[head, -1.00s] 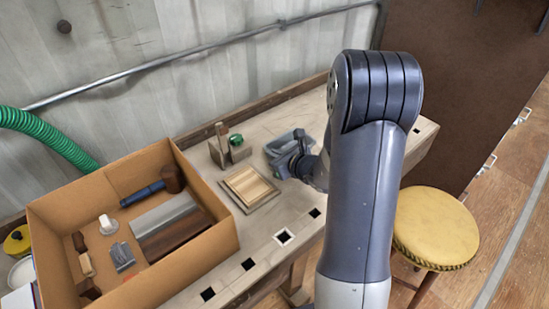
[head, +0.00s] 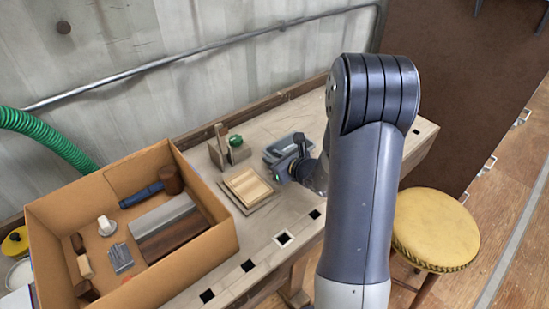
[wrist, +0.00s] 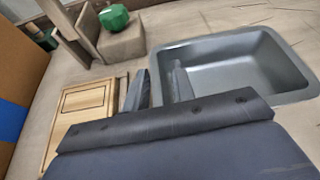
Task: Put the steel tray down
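The steel tray (wrist: 240,76) is a grey, empty, shallow rectangular pan with a flat rim. In the wrist view it stands upright at the right, apparently flat on the bench top. In the head view the tray (head: 278,149) is near the wall side of the bench, partly hidden by my gripper (head: 294,168). In the wrist view my gripper (wrist: 158,87) has its two fingers apart, one on each side of the tray's left rim. Gaps seem to show between fingers and rim. The lower fingers are partly hidden by the gripper body.
A wooden block piece (head: 248,186) lies left of the tray. A wooden holder with a green item (head: 236,142) stands behind it. A cardboard box (head: 215,250) of tools fills the bench's left side. A yellow stool (head: 435,228) stands at the right. The bench's right end looks clear.

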